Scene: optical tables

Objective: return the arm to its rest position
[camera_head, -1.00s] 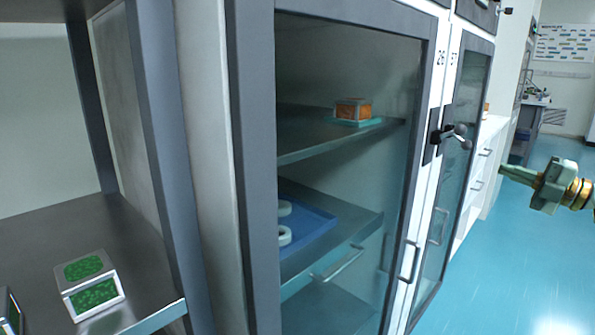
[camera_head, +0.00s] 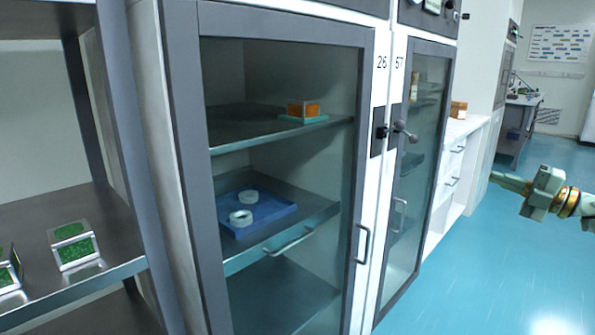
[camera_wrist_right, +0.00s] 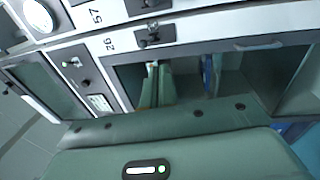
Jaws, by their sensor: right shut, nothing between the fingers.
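My right arm comes in from the right edge of the head view, over the blue floor. Its gripper (camera_head: 497,179) points left, towards the cabinets, with clear space around it. The gripper is shut and empty. In the right wrist view the green gripper body fills the lower part, and the fingers (camera_wrist_right: 154,84) show as a narrow pair in front of the cabinet fronts. My left arm and gripper are not in the head view.
A glass-doored cabinet (camera_head: 188,190) marked 26 stands shut, beside one marked 57. Behind the glass are an orange box (camera_head: 304,108) and a blue tray (camera_head: 284,206) with two white rings. Green-topped boxes (camera_head: 75,250) sit on the left shelf. Open floor (camera_head: 475,270) lies right.

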